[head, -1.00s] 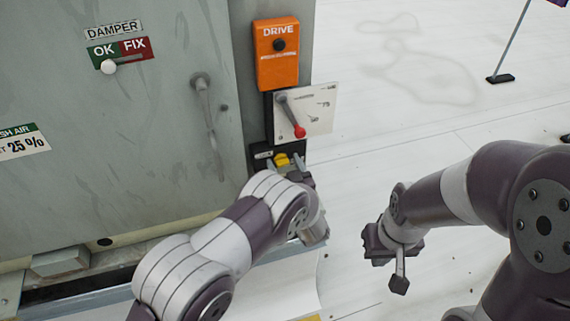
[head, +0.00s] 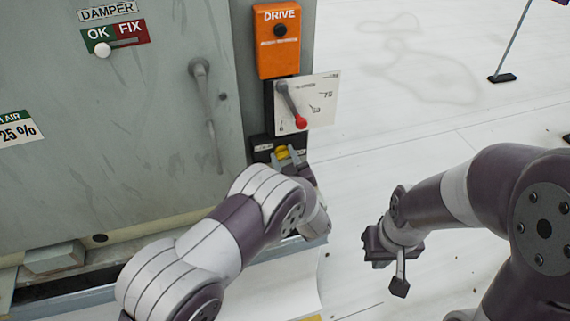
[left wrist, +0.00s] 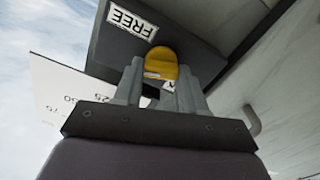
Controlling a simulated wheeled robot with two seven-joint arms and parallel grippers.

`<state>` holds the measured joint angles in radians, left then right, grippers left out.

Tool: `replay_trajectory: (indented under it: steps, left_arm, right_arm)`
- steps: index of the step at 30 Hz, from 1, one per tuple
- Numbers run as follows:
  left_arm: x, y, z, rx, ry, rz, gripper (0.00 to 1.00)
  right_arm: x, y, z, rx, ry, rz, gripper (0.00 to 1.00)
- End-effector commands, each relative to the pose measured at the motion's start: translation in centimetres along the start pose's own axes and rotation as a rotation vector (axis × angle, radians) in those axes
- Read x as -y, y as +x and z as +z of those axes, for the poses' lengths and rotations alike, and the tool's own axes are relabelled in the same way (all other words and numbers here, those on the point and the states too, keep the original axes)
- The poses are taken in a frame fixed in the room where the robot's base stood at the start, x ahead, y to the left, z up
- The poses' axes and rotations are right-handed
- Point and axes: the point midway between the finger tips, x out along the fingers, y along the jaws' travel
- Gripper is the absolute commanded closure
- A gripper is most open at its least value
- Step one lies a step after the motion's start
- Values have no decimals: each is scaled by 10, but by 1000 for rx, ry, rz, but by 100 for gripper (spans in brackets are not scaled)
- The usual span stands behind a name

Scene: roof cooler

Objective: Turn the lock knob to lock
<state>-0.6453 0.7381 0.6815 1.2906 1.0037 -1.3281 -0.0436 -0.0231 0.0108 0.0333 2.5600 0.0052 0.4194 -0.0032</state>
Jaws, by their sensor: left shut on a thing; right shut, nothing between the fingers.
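The yellow lock knob (head: 281,153) sits on a black block (head: 262,146) below the white dial plate on the cabinet's edge. In the left wrist view the knob (left wrist: 161,63) is between the two fingers of my left gripper (left wrist: 160,85), which is shut on it. A FREE label (left wrist: 132,22) shows on the black block; a second label behind the fingers is mostly hidden. In the head view my left gripper (head: 287,160) reaches the knob from below. My right gripper (head: 398,284) is shut and empty, apart from the cabinet, over the white floor.
Above the knob are a white scale plate (head: 322,98) with a red-tipped lever (head: 292,106) and an orange DRIVE box (head: 278,40). A grey door handle (head: 207,105) is to the left. The white floor at right is open, with a post base (head: 501,78) far off.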

Motion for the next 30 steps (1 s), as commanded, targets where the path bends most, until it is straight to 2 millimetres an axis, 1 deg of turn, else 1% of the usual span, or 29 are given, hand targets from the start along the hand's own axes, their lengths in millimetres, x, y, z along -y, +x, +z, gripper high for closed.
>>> replay_trajectory:
  steps: [1,14,30]
  left_arm:
    - [2,0,6,-1,-42,1,90]
    - [5,0,8,-1,-452,0,90]
    - [7,0,10,-1,-947,1,90]
  right_arm:
    - [0,12,2,0,0,0,100]
    - [0,68,8,0,0,0,100]
    - [0,151,18,0,0,0,100]
